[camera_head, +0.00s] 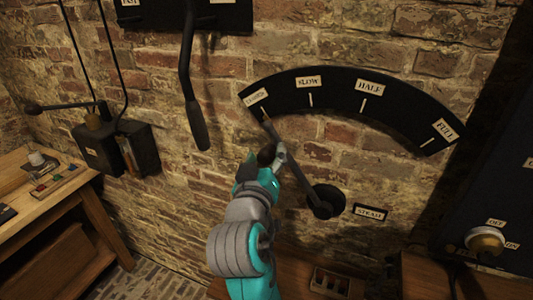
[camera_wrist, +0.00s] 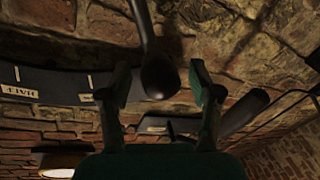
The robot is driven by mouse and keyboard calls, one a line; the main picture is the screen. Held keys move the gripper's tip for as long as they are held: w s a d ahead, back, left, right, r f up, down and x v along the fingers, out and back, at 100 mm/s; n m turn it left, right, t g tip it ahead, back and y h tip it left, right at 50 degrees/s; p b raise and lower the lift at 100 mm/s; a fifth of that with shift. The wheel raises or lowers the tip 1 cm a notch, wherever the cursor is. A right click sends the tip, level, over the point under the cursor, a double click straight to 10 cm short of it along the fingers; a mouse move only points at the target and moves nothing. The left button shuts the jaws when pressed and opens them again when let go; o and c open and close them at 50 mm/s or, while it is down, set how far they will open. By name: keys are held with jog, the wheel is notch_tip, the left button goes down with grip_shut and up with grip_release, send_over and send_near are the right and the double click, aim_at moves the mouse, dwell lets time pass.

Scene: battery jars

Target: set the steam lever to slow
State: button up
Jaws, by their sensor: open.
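The steam lever (camera_head: 301,172) is a dark arm on a round pivot beside the "STEAM" plate (camera_head: 370,212). It leans up and left, its tip near the leftmost label (camera_head: 256,97) of the black arc scale, whose text is hard to read. The "SLOW" label (camera_head: 308,82) is the one to its right. My gripper (camera_head: 275,155) is at the lever's dark round knob (camera_head: 266,155). In the wrist view the knob (camera_wrist: 160,77) shows between my two open fingers (camera_wrist: 160,88); I cannot tell whether they touch it.
A long hanging lever (camera_head: 197,120) is on the wall left of the scale. A dark wall box (camera_head: 117,150) and a wooden bench (camera_head: 62,200) are further left. A dark panel with an "OFF/ON" knob (camera_head: 485,241) is at the right. Bare brick lies below the scale.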

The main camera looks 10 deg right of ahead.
jog(key=shift+w+d, duration=0.25)
jog(key=shift+w, duration=0.35)
